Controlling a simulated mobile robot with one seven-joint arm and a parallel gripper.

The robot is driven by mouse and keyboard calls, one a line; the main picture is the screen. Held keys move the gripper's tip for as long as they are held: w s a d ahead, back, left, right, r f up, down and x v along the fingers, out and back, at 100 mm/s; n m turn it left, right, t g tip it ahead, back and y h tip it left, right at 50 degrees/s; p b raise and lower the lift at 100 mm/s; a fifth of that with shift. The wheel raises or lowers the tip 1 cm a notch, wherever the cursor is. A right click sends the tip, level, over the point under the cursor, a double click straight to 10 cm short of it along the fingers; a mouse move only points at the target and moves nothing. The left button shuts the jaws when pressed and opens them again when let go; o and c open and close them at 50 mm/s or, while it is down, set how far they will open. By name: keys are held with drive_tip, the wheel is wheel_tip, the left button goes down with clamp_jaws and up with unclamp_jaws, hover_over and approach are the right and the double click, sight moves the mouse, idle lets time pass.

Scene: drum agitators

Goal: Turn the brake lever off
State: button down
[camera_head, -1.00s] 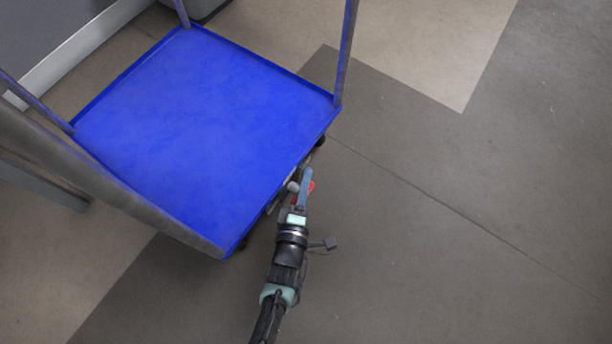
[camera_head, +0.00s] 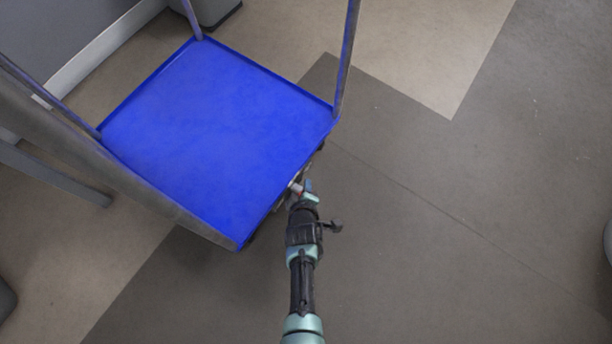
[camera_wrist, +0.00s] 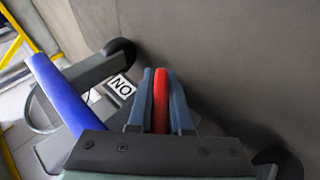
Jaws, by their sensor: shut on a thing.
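The red brake lever (camera_wrist: 160,100) stands between the two blue-grey fingers of my gripper (camera_wrist: 162,80) in the wrist view. The fingers are shut on it, one on each side. In the head view my gripper (camera_head: 306,188) is low at the right edge of the blue cart (camera_head: 215,130). The lever's mount is hidden behind my gripper. A white label (camera_wrist: 120,87) with black letters that read "NO" in this view is left of the fingers.
A dark wheel (camera_wrist: 121,52) and its bracket are left of the fingers in the wrist view. Cart posts (camera_head: 346,60) rise at the corners. The floor (camera_head: 450,220) right of the cart is clear.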

drive_tip(key=shift+r+g+y+p, duration=0.2)
drive_tip(key=shift+g+y+p, duration=0.2)
drive_tip(key=shift+g+p, duration=0.55)
drive_tip(key=shift+s+a+f+m+g+y+p, duration=0.2)
drive_tip(key=shift+f+m+g+y+p, duration=0.25)
drive_tip(key=shift+g, duration=0.2)
drive_tip(key=shift+s+a+f+g+y+b, duration=0.1)
drive_tip(key=shift+s+a+g+y+b, duration=0.1)
drive_tip(key=shift+g+y+b, duration=0.5)
drive_tip(key=shift+s+a+m+g+y+b, duration=0.1)
drive_tip(key=shift+s+m+g+y+b, duration=0.25)
drive_tip(key=shift+g+b, duration=0.35)
drive_tip(key=shift+g, duration=0.3)
drive_tip(key=c, duration=0.8)
unclamp_jaws()
drive_tip(key=shift+c, duration=0.2)
